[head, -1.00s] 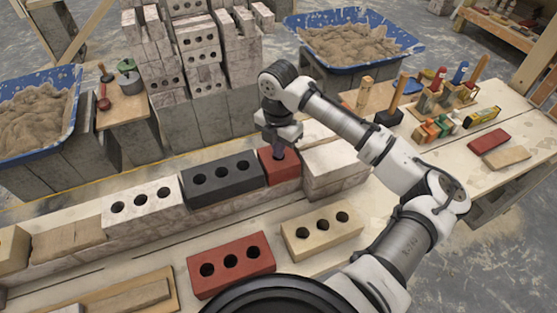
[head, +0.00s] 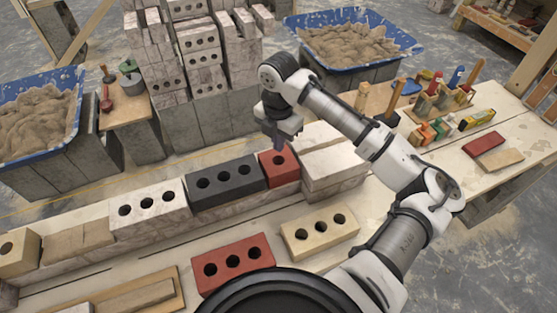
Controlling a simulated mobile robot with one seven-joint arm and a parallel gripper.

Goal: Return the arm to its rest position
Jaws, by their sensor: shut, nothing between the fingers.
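My gripper (head: 279,143) is shut and empty, pointing down just above the small red brick with one visible hole (head: 279,168). That brick sits in the top course of the wall, between a dark grey three-hole brick (head: 225,183) and a pale stacked end block (head: 333,168). My arm (head: 345,125) reaches from the lower right up over the bench and bends down at the wrist. The fingertips are small and partly merge with the dark wrist parts.
A red three-hole brick (head: 234,264) and a cream one (head: 320,236) lie in front of the wall. Blue mortar tubs (head: 71,130) (head: 402,47) stand at left and back. A tool rack (head: 440,98) and tall block stacks (head: 237,55) stand beyond the arm.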

